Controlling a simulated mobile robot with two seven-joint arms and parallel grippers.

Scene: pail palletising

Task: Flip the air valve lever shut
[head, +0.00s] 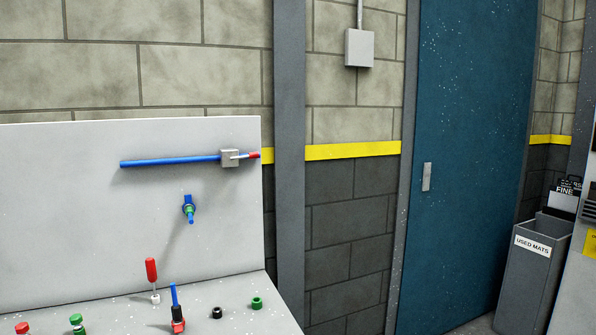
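A grey valve block (229,158) sits at the right end of a blue pipe (170,162) on the upright pale panel. A short lever with a red tip (254,155) sticks out of the block to the right, roughly in line with the pipe, its tip by the panel's right edge. I take this to be the air valve lever; no label on it can be read. Neither of my grippers shows in the head view.
Below are a blue-and-green selector knob (189,209) and a console with a red-handled lever (151,272), a blue rod in a black-and-red base (176,312) and several buttons. A grey post (290,160), a blue door (465,150) and a "USED MATS" bin (527,280) stand right.

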